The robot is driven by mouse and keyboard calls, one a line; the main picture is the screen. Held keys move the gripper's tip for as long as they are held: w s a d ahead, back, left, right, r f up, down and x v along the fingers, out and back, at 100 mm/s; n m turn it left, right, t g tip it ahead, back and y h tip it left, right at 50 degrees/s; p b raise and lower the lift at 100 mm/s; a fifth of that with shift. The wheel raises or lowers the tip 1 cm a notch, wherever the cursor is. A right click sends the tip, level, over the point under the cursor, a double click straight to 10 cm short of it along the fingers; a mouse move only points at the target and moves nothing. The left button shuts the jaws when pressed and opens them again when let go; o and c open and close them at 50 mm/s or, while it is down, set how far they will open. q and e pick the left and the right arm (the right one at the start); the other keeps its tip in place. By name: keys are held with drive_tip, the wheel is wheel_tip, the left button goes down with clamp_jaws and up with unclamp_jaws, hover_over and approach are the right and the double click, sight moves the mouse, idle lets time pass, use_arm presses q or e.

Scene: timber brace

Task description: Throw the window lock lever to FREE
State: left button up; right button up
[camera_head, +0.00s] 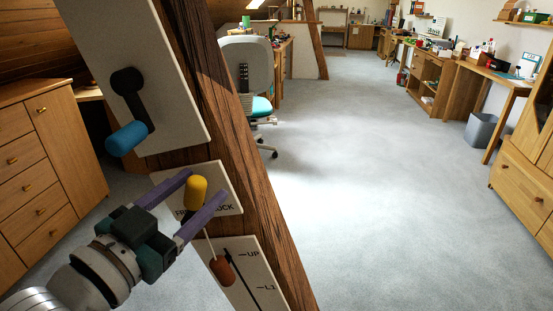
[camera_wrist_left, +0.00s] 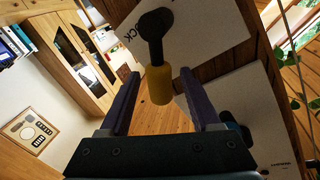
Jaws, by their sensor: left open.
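The window lock lever has a yellow grip (camera_head: 196,192) and stands out from a white plate (camera_head: 227,182) on a sloping timber brace. The plate's lettering is partly covered; "FR" shows left of the grip and "OCK" right of it. In the left wrist view the yellow grip (camera_wrist_left: 158,88) hangs from a black pivot (camera_wrist_left: 155,24). My left gripper (camera_head: 207,183) is open, with one purple finger on each side of the grip. I cannot tell whether either finger touches it. The right gripper is out of view.
Above on the brace (camera_head: 244,135) is a larger plate with a blue-gripped lever (camera_head: 127,139). Below is a plate marked UP and L1 with a brown knob (camera_head: 222,270), close to my lower finger. A wooden cabinet (camera_head: 48,175) stands left. Open carpet lies right.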

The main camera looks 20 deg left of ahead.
use_arm(q)
drive_tip(key=shift+c, duration=0.3)
clamp_jaws()
idle(1.1)
